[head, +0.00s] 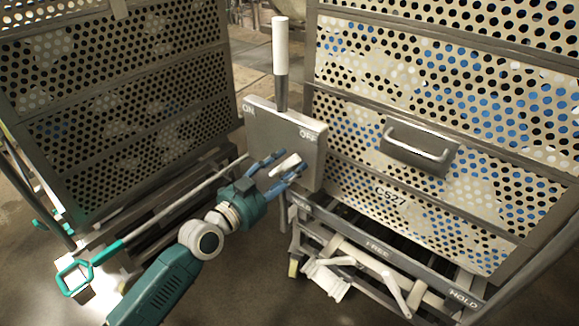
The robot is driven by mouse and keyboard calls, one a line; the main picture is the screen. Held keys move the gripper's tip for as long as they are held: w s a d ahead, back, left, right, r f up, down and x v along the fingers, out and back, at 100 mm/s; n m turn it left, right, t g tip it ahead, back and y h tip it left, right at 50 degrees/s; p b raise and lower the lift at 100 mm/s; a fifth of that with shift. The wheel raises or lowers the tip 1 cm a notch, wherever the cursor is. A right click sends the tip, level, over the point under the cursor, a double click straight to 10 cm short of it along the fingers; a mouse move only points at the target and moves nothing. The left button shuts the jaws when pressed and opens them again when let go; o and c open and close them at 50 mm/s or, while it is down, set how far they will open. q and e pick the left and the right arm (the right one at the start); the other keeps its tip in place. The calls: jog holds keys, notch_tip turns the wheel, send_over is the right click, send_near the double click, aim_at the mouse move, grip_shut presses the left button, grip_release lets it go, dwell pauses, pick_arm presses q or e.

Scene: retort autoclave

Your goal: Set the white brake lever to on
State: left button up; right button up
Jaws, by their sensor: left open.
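The white brake lever (280,47) stands upright on a grey post above a metal box plate (287,135). The plate is marked ON at its upper left and OFF at its right. The lever rises between the two marks. My left gripper (277,166) is open in front of the plate's lower part, below the lever and apart from its white grip. Whether its fingers touch the plate I cannot tell. My right gripper is not in view.
A perforated basket marked C527 (390,196) stands at right with a metal handle (419,145). Its cart rail (380,252) reads FREE and HOLD. Another perforated basket (125,95) stands at left. A teal-handled rod (75,276) lies near my left arm.

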pick_arm(q)
jog(key=shift+w+d, duration=0.4)
jog(key=shift+w, duration=0.1)
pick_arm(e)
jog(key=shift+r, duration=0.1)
pick_arm(q)
grip_shut()
jog(key=shift+w+a+r+n, duration=0.3)
jog(key=shift+a+r+n, duration=0.15)
jog(key=shift+n, duration=0.45)
jog(key=shift+w+a+r+n, duration=0.15)
jog(key=shift+a+n, duration=0.1)
jog(key=shift+n, duration=0.25)
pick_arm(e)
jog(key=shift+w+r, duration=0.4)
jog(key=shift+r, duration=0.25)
